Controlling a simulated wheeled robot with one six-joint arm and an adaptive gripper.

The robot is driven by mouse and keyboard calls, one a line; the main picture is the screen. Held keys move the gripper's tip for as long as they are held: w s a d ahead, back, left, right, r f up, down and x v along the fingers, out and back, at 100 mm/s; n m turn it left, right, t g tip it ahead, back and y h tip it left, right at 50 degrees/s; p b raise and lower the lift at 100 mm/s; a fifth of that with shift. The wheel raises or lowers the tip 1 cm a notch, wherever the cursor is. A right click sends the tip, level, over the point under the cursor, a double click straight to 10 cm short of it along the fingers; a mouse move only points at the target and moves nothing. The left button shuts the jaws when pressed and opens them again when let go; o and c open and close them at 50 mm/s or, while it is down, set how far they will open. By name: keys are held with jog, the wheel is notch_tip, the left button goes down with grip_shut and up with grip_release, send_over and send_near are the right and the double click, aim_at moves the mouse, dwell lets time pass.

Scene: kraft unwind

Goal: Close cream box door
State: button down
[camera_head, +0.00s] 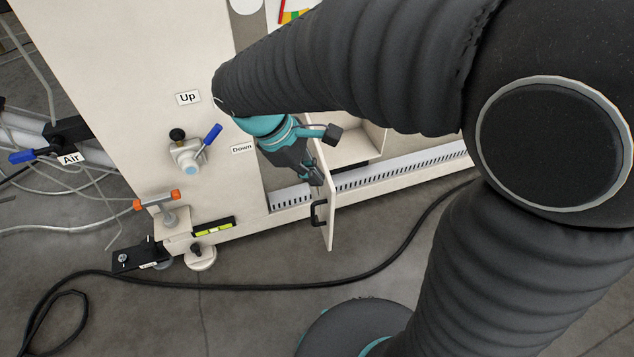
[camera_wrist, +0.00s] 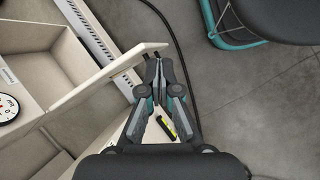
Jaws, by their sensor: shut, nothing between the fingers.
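The cream box door (camera_head: 325,190) stands open, sticking out from the cream box (camera_head: 355,147). A black handle (camera_head: 318,213) is on its outer face near the free edge. In the wrist view the door (camera_wrist: 112,72) runs diagonally, with its free end beside my fingertips. My gripper (camera_head: 316,180) is shut and empty, on the left, handle side of the door in the head view. In the wrist view my gripper (camera_wrist: 159,64) is close to the door's end; I cannot tell whether it touches. My arm hides the top of the box.
A white slotted duct (camera_head: 400,166) runs along the base. A cream panel with a blue-handled valve (camera_head: 188,154) and "Up" (camera_head: 188,98) and "Down" labels stands at the left. A black cable (camera_head: 300,289) crosses the floor. The grey floor (camera_head: 250,325) in front of the door is otherwise clear.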

jog(key=w+a+f+n+t+h, duration=0.1)
jog(key=a+f+n+h, duration=0.4)
jog(key=a, duration=0.5)
jog(key=n+y+b, duration=0.1)
send_near(330, 206)
jog(key=s+a+f+x, duration=0.1)
jog(key=x, duration=0.4)
jog(key=shift+w+d, duration=0.55)
jog(key=shift+d, duration=0.4)
